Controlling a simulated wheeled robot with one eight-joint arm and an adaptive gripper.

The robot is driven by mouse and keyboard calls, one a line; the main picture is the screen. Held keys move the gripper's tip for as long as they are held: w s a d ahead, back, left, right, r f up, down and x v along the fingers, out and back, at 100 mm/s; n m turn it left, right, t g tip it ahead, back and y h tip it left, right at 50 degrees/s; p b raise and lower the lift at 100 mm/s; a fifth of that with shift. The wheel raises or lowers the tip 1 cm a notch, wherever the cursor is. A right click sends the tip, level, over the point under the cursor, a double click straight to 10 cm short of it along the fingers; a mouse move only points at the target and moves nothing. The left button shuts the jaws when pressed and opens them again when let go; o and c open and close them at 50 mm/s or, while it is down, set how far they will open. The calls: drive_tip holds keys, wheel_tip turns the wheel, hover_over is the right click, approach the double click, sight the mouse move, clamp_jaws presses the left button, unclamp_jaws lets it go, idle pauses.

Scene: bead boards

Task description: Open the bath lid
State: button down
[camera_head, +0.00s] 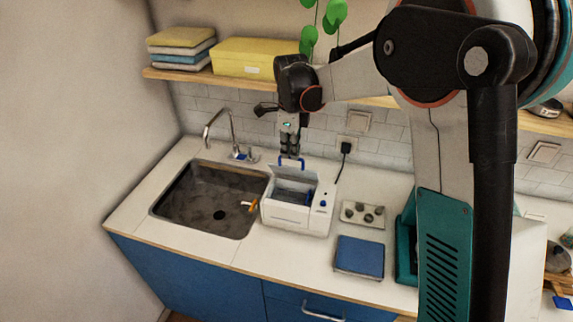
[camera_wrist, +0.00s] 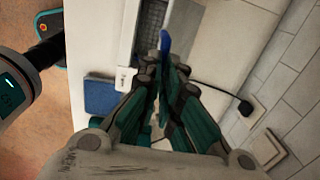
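The bath (camera_head: 290,216) is a white box on the counter, right of the sink, with buttons on its right part. Its inside shows a grey basket (camera_head: 292,192). The bath lid (camera_head: 283,172) stands raised at the back, with a blue handle (camera_head: 290,161) at its top. My gripper (camera_head: 290,157) is at that handle, pointing down. In the wrist view, my gripper (camera_wrist: 166,70) has its fingers close together with the blue handle (camera_wrist: 165,42) between the tips. The fingers hide part of the handle, so the exact contact is not clear.
The sink (camera_head: 208,200) with a tap (camera_head: 221,128) is to the left. A blue pad (camera_head: 359,256) and a tray with dark pieces (camera_head: 363,214) lie to the right. A plug (camera_head: 346,148) is in the wall behind. A shelf (camera_head: 185,77) runs above.

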drive_tip(key=w+d, duration=0.4)
drive_tip(key=w, duration=0.5)
drive_tip(key=shift+w+d+f, duration=0.3)
drive_tip(key=shift+w+f, duration=0.05)
drive_tip(key=shift+f, duration=0.1)
drive_tip(key=shift+s+a, duration=0.1)
drive_tip(key=c, duration=1.7)
unclamp_jaws()
drive_tip(key=shift+w+a+f, duration=0.1)
drive_tip(key=shift+w+a, duration=0.05)
drive_tip(key=shift+w, duration=0.35)
